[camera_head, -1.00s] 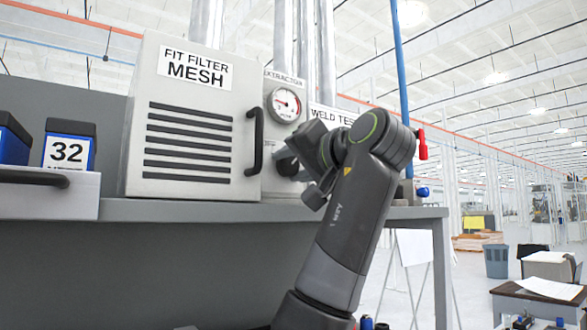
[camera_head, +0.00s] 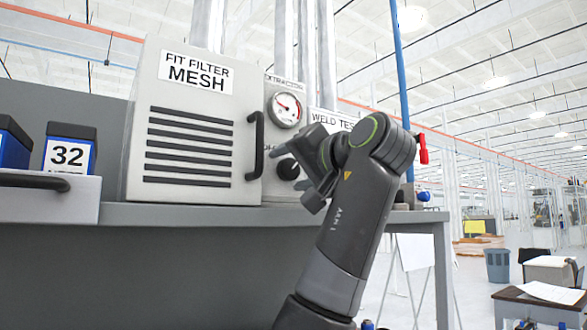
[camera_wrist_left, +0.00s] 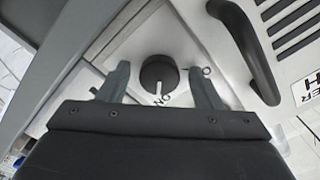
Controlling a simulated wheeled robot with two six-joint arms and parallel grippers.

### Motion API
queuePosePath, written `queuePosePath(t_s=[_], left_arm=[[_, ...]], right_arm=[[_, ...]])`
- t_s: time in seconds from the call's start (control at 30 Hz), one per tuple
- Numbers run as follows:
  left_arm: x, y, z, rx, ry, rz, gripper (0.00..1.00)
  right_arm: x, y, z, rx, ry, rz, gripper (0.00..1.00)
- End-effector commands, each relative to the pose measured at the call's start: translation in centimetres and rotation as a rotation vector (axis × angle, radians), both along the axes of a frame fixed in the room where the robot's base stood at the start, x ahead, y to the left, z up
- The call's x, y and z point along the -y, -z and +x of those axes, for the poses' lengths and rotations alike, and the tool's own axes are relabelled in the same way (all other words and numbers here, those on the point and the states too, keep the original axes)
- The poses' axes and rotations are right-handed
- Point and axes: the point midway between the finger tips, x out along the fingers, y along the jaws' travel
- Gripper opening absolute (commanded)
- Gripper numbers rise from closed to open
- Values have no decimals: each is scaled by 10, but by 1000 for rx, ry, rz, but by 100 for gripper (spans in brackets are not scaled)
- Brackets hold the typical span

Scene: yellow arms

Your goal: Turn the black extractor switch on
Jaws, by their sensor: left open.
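The black extractor switch (camera_head: 288,168) is a round knob on the light grey front of the extractor box, below its gauge. In the left wrist view the knob (camera_wrist_left: 157,72) has a white mark on its lower side, toward lettering that seems to read "ON". My left gripper (camera_head: 291,169) is open in front of the panel. In the wrist view its fingers (camera_wrist_left: 161,85) stand on either side of the knob, with a gap to each and no visible contact. More lettering by the right finger is partly hidden. My right gripper is not in view.
The "FIT FILTER MESH" box (camera_head: 140,110) with its black handle (camera_head: 255,147) stands close left of the switch. The round gauge (camera_head: 285,109) is above it. A blue pole with a red lever (camera_head: 422,149) is to the right. The grey bench (camera_head: 190,213) lies below.

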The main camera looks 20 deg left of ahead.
Motion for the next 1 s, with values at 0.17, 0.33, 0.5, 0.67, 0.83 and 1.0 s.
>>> queuePosePath(t_s=[0.17, 0.33, 0.5, 0.67, 0.83, 1.0], left_arm=[[10, 1, -7, 0, 2, 1, 59], [38, 2, -28, 2, 4, 2, 59], [72, 1, -55, 1, 5, 2, 59], [101, 0, -78, 0, 4, 2, 59], [124, 0, -96, 0, 1, 1, 59], [135, 0, -105, 0, 1, 1, 59]], right_arm=[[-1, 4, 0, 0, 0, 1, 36], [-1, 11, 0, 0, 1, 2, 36], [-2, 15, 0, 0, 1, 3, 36], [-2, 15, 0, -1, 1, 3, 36], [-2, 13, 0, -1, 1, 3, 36], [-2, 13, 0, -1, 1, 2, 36]])
